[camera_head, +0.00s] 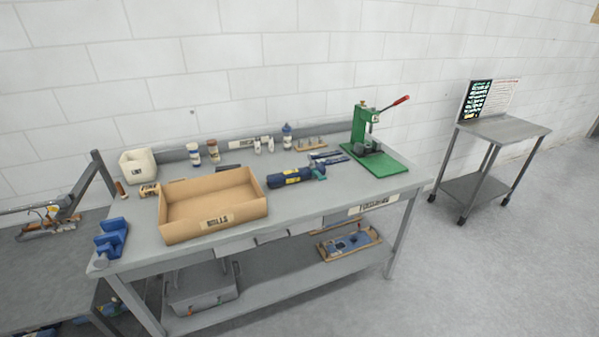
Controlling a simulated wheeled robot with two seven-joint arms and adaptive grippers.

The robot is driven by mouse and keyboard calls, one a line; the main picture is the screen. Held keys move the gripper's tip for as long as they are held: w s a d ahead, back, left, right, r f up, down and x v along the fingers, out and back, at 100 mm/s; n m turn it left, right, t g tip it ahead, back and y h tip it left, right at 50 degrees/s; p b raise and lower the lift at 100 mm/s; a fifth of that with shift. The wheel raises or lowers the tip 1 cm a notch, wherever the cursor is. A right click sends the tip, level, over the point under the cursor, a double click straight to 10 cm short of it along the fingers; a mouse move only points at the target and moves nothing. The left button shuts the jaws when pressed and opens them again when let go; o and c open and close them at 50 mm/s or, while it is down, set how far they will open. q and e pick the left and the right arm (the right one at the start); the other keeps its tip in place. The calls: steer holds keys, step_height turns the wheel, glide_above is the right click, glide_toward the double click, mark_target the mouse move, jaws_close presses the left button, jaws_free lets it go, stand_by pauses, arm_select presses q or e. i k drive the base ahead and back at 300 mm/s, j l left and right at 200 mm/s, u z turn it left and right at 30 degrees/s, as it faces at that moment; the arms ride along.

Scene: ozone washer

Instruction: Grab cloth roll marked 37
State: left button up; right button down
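I cannot make out a cloth roll marked 37; no number 37 is readable in the head view. Neither of my grippers is in view.
A green press (372,160) with a red-tipped lever stands at the bench's right. Small bottles (213,151) line the back. A white bin (138,166) and blue holder (112,239) are at left. A grey cart (502,128) stands right, with clear floor before it.

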mark_target(272, 181)
steer(key=i+l+z, duration=0.15)
steer(key=i+l, duration=1.05)
